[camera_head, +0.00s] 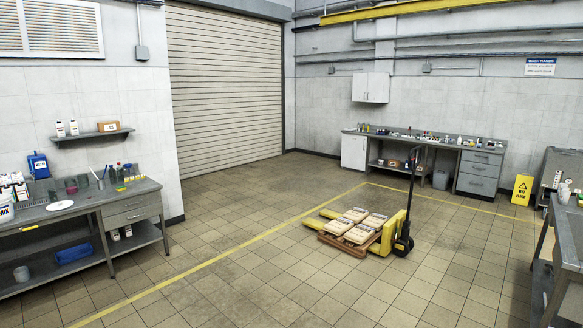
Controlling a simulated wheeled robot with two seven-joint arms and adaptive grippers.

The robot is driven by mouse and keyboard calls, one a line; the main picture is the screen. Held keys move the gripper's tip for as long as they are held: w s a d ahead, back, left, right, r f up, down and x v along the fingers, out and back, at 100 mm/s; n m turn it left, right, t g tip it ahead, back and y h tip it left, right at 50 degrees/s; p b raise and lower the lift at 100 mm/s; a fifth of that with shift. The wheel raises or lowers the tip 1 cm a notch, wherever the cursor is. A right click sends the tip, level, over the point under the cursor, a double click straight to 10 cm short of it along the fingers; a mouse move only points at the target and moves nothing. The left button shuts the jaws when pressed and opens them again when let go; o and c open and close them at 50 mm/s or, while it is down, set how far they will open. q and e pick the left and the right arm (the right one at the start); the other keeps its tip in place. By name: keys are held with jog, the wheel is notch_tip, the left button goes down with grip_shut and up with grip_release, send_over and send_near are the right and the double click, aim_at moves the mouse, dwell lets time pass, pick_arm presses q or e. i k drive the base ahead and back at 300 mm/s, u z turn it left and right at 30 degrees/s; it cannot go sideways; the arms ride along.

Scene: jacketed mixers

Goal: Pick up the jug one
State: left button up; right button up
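A blue jug-like container (38,165) with a pale label stands upright at the back of the left bench (120,195), against the wall. White labelled bottles (20,188) stand in front of it at the picture's left edge, partly cut off. I cannot tell which container is jug one. Neither of my grippers shows in the head view.
A yellow pallet jack (392,232) with a pallet of pale sacks (362,224) stands mid-floor. A far bench (430,143) holds many small items. A yellow wet-floor sign (521,190) and a right-hand bench (566,240) stand at right. Open tiled floor lies in front.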

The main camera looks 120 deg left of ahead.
aim_at(72, 187)
jog(key=u, duration=5.3)
